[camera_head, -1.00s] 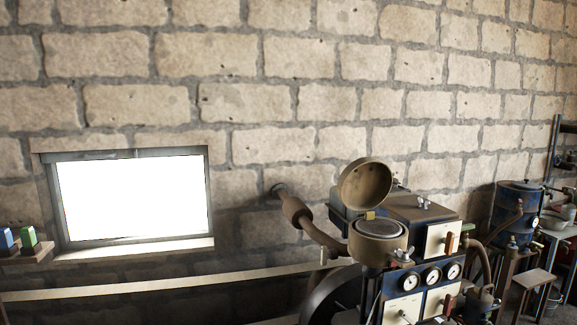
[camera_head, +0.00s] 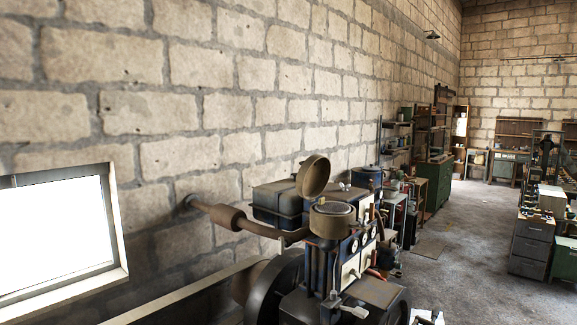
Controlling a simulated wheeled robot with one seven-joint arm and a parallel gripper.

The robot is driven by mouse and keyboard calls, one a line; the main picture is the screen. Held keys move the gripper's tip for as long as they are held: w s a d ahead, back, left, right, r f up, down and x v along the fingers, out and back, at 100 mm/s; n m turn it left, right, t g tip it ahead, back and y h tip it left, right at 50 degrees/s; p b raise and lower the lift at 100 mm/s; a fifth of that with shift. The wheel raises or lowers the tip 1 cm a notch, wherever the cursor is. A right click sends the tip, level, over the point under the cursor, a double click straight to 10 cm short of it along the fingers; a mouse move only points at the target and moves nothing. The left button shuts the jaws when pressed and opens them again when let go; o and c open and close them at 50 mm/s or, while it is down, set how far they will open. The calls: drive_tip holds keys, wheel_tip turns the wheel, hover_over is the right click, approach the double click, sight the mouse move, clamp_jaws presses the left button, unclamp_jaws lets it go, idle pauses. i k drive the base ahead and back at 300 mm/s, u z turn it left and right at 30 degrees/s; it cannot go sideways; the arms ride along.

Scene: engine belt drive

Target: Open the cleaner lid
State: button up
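The air cleaner (camera_head: 332,220) is a round tan canister on top of the engine, right of the picture's middle. Its lid (camera_head: 314,176) is a round tan disc that stands raised and tilted back on the canister's far side. The top of the canister shows as a grey, open round face. My gripper does not show in this view.
The engine (camera_head: 340,265) stands by the brick wall, with a pipe (camera_head: 228,217) running left into the wall and a dark flywheel (camera_head: 272,285) at its front left. A window (camera_head: 55,235) is at the left. Open floor (camera_head: 450,270) lies to the right, before drawer cabinets (camera_head: 532,245).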

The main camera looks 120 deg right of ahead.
sight(314, 174)
drive_tip(key=z, duration=2.6)
drive_tip(key=i, duration=2)
drive_tip(key=z, duration=1.95)
